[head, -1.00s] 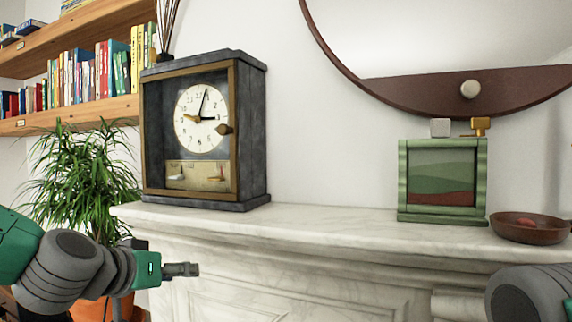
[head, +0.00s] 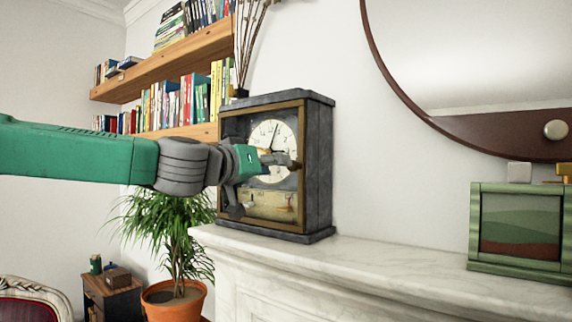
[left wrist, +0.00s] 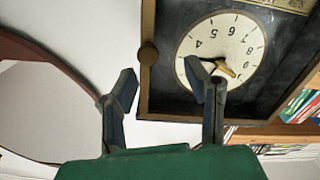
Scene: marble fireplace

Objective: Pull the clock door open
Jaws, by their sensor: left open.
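The grey clock (head: 318,165) stands upright on the marble mantel. Its brown-framed glass door (head: 302,205) looks closed over the white dial (head: 283,137). My left gripper (head: 281,161) is in front of the door's right side, at about dial height, and hides part of the dial. In the left wrist view, which is upside down, the open fingers (left wrist: 163,82) are spread apart and empty. The round brown door knob (left wrist: 148,53) shows beyond and between the fingertips, with no visible contact. In the head view the gripper mostly hides the knob. My right gripper is out of view.
The marble mantel (head: 400,262) is bare between the clock and a green-framed box (head: 474,225) at right. A round mirror (head: 425,125) hangs above. Bookshelves (head: 165,80) and a potted plant (head: 172,300) are left of the clock.

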